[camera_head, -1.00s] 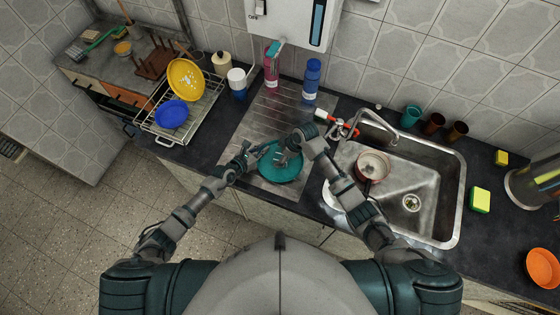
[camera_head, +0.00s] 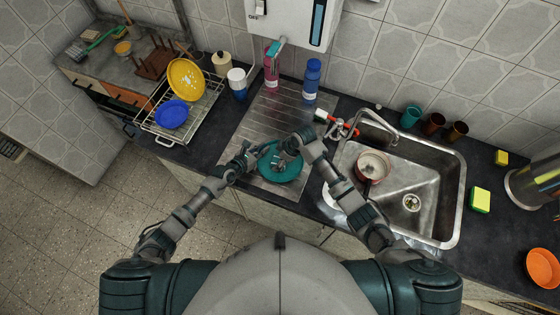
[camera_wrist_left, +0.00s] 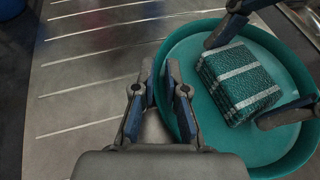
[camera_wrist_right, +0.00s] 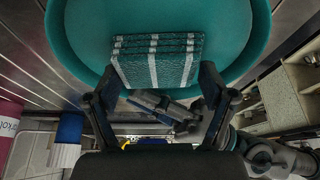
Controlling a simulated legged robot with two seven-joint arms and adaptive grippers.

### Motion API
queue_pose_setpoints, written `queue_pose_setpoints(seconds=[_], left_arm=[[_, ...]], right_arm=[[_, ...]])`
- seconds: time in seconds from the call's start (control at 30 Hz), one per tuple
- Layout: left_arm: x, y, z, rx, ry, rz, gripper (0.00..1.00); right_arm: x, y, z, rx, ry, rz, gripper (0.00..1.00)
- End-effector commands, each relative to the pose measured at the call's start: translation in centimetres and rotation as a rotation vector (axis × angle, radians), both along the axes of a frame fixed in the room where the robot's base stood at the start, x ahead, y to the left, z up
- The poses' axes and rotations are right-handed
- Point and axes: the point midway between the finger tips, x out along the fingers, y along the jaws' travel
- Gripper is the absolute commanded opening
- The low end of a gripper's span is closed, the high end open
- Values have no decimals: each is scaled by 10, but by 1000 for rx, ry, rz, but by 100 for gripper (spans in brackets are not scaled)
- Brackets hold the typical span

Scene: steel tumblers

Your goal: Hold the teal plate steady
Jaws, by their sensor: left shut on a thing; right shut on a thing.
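The teal plate (camera_head: 283,176) is over the steel drainboard in front of me, left of the sink, and fills much of the left wrist view (camera_wrist_left: 195,45). My left gripper (camera_head: 253,155) is shut on its left rim; its fingers show at the rim in the left wrist view (camera_wrist_left: 160,80). My right gripper (camera_head: 284,154) is shut on a folded teal cloth with pale stripes (camera_wrist_left: 238,82), one finger on either side. The cloth is over the plate's inner face; the right wrist view shows it close up (camera_wrist_right: 155,62). Whether it presses on the plate is unclear.
The steel sink (camera_head: 432,180) with a red pot (camera_head: 371,167) is to the right. A wire rack (camera_head: 200,117) with a yellow plate (camera_head: 186,78) and blue bowl (camera_head: 171,114) is left. Bottles stand behind; a red-handled brush (camera_head: 340,125) lies by the tap.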

Motion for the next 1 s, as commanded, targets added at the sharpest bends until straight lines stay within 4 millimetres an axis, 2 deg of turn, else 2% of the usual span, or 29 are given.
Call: queue_pose_setpoints(seconds=[0.27, 1.0], left_arm=[[-1, 1, -2, 3, 2, 0, 0], [-1, 1, -2, 3, 2, 0, 0]], right_arm=[[16, -9, 1, 0, -2, -1, 55], [11, -7, -2, 0, -1, 1, 55]])
